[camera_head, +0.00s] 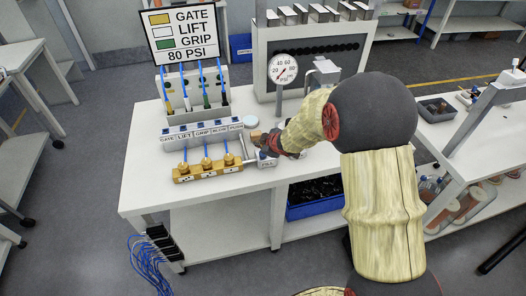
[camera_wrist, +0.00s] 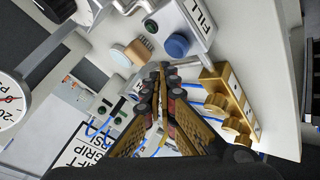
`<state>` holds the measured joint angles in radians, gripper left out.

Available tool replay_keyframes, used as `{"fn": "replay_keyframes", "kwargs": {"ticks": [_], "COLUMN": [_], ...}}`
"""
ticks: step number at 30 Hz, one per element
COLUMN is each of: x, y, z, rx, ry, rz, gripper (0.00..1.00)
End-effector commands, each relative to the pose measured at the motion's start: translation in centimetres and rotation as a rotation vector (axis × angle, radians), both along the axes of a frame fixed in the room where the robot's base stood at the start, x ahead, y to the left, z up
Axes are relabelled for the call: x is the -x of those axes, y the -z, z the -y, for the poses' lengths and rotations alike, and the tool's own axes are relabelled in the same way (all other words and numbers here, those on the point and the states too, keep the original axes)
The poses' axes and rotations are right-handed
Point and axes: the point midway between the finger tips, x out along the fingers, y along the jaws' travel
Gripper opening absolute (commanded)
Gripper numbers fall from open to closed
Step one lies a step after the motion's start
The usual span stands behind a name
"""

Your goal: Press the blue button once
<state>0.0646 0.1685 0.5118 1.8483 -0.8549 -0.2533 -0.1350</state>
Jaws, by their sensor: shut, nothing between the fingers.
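The blue button (camera_wrist: 176,46) is a round knob on a grey box labelled FILL (camera_wrist: 197,22) in the wrist view. A small green button or light (camera_wrist: 150,25) sits beside the blue button.
A brass manifold (camera_head: 208,170) with several knobs and a labelled valve row (camera_head: 202,134) stand left of my gripper. A round pressure gauge (camera_head: 283,69) stands behind it. The sign (camera_head: 187,35) reads GATE, LIFT, GRIP, 80 PSI. The table's front left (camera_head: 150,195) is bare.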

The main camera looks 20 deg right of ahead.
Motion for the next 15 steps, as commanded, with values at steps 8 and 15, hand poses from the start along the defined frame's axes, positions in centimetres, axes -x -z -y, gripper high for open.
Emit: {"fn": "replay_keyframes", "kwargs": {"ticks": [8, 15], "x": [0.0, 0.0], "y": [-3.0, -4.4], "z": [0.0, 0.0], "rx": [0.0, 0.0], "ry": [0.0, 0.0], "rz": [0.001, 0.0], "gripper": [0.0, 0.0]}}
